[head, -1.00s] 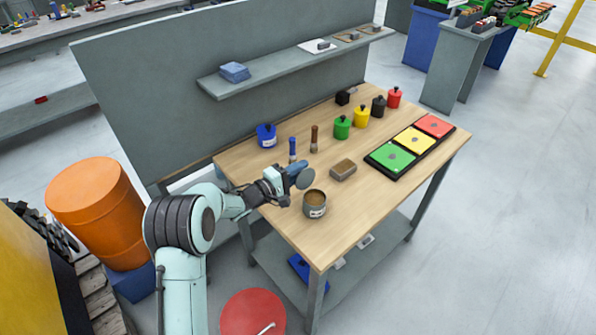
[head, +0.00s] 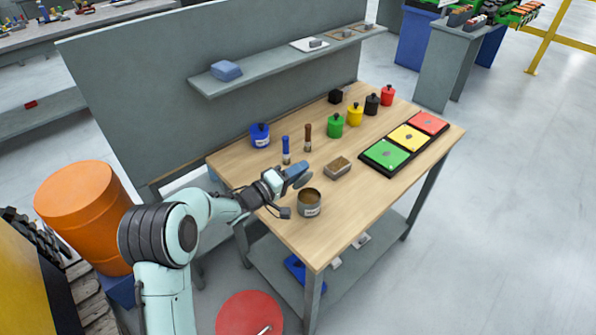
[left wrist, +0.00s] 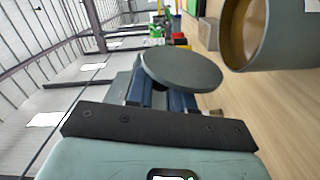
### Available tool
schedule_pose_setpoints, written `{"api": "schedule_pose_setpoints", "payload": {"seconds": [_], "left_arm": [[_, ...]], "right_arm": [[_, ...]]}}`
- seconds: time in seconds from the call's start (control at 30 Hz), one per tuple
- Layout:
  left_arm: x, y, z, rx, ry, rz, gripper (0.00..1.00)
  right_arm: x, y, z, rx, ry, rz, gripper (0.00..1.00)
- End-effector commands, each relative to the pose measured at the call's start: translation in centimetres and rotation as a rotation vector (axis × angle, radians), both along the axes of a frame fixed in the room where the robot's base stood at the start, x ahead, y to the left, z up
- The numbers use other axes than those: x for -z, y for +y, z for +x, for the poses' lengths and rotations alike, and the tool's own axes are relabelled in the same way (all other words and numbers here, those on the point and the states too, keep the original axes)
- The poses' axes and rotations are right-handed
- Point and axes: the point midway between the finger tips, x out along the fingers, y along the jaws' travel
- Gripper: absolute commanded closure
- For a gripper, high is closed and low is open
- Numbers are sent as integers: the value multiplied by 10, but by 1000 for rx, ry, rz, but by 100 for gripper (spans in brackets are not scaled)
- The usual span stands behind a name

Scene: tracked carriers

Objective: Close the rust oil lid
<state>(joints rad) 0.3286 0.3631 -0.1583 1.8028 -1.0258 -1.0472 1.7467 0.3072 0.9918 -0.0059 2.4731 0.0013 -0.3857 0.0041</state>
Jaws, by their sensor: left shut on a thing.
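The open rust oil can (head: 309,204) is a grey tin with a brown inside and a pale label, upright near the front left edge of the wooden table. It also shows at the upper right of the left wrist view (left wrist: 281,50). My left gripper (head: 297,172) is shut on the round grey lid (head: 303,182). The lid is fairly flat and held above and behind the can's rim, apart from it. In the left wrist view the lid (left wrist: 180,70) sits in front of the blue fingers, left of the can. My right gripper is not in view.
A brown block (head: 338,168) lies right of the can. Two brushes, with blue (head: 286,148) and brown (head: 308,137) handles, stand behind. A blue pot (head: 260,136) and several coloured pots line the back. A tray of coloured plates (head: 389,154) lies right.

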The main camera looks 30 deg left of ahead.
Motion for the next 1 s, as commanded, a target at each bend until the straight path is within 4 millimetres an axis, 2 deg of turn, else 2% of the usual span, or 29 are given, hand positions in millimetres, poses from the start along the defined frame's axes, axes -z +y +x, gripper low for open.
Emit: {"api": "schedule_pose_setpoints", "payload": {"seconds": [0.17,0.2,0.23,0.27,0.53,0.67,0.77,1.0], "left_arm": [[0,0,0,0,0,-1,100],[0,0,0,0,0,-1,72],[0,0,0,0,0,-1,62],[0,0,0,0,0,-1,57],[0,0,0,0,0,-1,57],[0,3,-7,-1,2,-1,57],[0,9,-22,-4,1,-2,57],[0,26,-73,-4,1,-1,57]], "right_arm": [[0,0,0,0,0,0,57],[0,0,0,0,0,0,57],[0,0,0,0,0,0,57],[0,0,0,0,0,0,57],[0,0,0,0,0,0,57],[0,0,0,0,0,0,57],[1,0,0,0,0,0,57],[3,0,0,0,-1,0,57]]}}
